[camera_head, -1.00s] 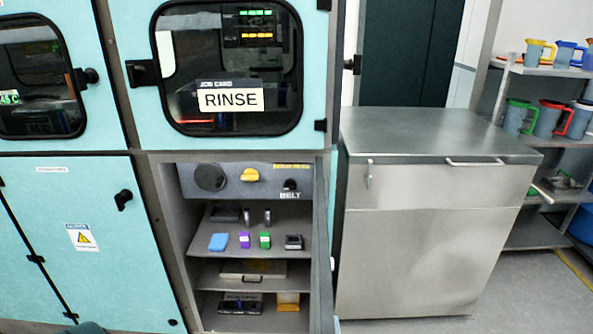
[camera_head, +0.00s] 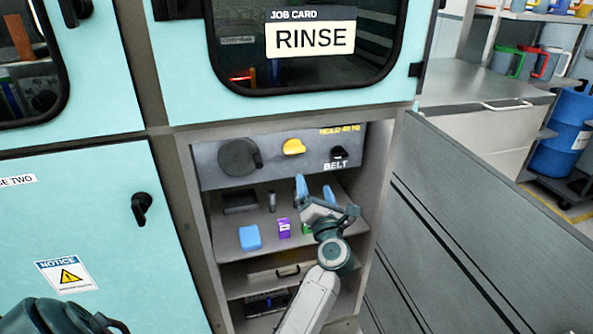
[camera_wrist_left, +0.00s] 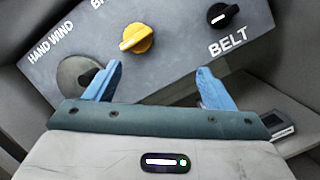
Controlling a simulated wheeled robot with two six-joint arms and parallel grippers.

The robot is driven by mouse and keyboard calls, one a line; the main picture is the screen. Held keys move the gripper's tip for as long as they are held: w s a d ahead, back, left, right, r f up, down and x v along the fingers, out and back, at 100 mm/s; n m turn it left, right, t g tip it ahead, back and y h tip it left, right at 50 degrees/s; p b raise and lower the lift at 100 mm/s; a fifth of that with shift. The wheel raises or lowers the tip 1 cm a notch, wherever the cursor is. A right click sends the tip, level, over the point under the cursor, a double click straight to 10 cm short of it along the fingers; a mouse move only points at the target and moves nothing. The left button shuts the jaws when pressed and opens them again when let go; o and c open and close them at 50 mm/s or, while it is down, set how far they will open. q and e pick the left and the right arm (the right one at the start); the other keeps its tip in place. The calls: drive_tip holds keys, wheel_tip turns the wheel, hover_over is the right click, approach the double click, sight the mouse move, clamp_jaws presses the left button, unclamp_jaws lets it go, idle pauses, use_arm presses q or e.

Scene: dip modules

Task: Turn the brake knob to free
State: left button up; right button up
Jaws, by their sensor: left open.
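The brake knob is the yellow knob (camera_head: 293,147) on the grey control panel (camera_head: 215,172) inside the open lower cabinet. It also shows in the left wrist view (camera_wrist_left: 137,37), beside a partly cut-off label starting "B". Its pointer slants there, and the setting marks are too small to read. My left gripper (camera_head: 315,188) is open and empty, its blue fingers pointing up just below the panel. In the left wrist view the fingers (camera_wrist_left: 158,72) stand apart, with the yellow knob beyond the gap, nearer the left finger, not visibly touched. My right gripper is out of view.
A large round hand-wind disc (camera_head: 238,157) is left of the yellow knob. The black belt knob (camera_head: 339,153) is right. Below, a shelf holds a blue block (camera_head: 250,238) and a purple block (camera_head: 284,228). The open grey cabinet door (camera_head: 470,235) stands at the right.

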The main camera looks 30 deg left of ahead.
sight(295, 151)
use_arm(q)
wheel_tip(295, 151, up, 6)
drive_tip(key=s+a+n+g+b, duration=0.1)
drive_tip(key=s+n+g, duration=0.15)
drive_tip(key=n, duration=0.55)
drive_tip(key=shift+g+h, duration=0.25)
drive_tip(key=shift+h, duration=0.15)
drive_tip(key=x, duration=1.1)
drive_tip(key=shift+w+f, duration=0.3)
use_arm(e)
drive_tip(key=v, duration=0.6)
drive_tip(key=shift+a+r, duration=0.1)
use_arm(q)
drive_tip(key=shift+p, duration=0.3)
drive_tip(key=c, duration=1)
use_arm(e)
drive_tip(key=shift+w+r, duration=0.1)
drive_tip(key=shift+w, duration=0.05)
